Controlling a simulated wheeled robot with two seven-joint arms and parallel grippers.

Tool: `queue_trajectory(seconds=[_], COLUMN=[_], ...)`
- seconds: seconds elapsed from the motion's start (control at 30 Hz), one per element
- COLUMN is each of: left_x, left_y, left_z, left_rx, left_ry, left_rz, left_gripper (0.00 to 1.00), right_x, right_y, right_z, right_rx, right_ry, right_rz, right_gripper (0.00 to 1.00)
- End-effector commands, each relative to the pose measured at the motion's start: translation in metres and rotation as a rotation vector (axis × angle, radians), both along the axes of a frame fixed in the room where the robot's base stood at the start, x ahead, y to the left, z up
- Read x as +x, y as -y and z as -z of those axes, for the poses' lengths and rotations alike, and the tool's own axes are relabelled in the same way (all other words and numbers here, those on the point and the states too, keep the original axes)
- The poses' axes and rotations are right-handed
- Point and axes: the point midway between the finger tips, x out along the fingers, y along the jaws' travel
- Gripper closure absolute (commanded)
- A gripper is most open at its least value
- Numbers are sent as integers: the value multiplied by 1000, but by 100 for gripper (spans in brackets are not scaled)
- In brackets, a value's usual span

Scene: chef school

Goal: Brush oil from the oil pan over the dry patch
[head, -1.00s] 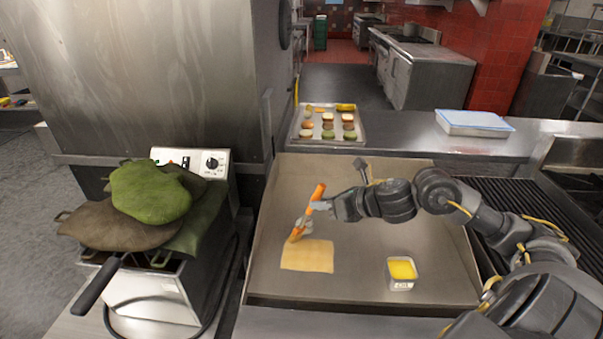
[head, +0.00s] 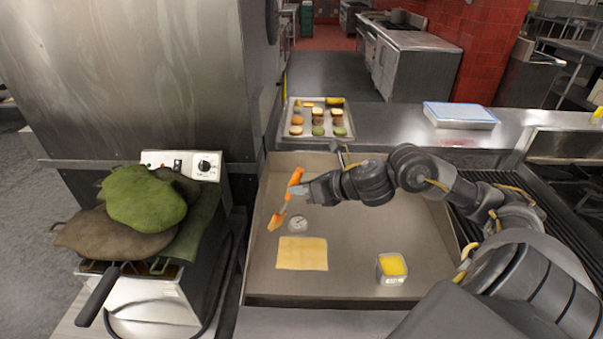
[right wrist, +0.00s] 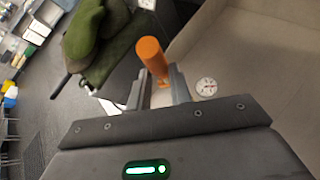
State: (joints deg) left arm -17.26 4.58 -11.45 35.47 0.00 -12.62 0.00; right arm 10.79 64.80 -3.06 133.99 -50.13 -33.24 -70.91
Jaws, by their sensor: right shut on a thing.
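My right gripper (head: 298,191) is shut on the orange handle of a brush (head: 296,176), held above the left part of the griddle. The brush's orange bristle end (head: 276,220) points down and left, up and left of the dry patch and apart from it. In the right wrist view the orange handle (right wrist: 151,56) stands up between the fingers (right wrist: 160,92). The dry patch (head: 302,254) is a pale yellow square lying flat on the griddle. The oil pan (head: 392,268) is a small square metal tin of yellow oil at the right. My left gripper is out of view.
A round dial (head: 298,224) lies on the griddle (head: 350,288) just above the patch. A tray (head: 350,130) of buns and patties is behind the griddle. A fryer (head: 150,290) with green and brown cloths stands left. The griddle between patch and oil pan is clear.

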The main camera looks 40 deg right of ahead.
Motion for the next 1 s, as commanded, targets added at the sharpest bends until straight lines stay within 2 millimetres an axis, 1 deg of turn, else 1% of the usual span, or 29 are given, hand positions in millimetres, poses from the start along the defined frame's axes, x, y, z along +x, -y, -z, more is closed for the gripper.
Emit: queue_trajectory(seconds=[0.03,0.1,0.2,0.3,0.83,0.93,1.0], left_x=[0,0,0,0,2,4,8], left_y=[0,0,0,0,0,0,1], left_z=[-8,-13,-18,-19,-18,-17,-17], left_rx=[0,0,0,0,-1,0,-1], left_ry=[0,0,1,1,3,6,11], left_rz=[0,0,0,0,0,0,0], left_gripper=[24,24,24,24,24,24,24], right_x=[0,0,0,0,0,0,-1], right_y=[0,0,0,0,0,-7,-19], right_z=[-9,-15,-21,-24,-22,-18,-10], right_rx=[-1,-1,1,1,2,3,6], right_ry=[1,1,1,1,1,0,0], right_rz=[0,0,1,1,0,-12,-34], right_gripper=[100,100,100,100,100,100,100])
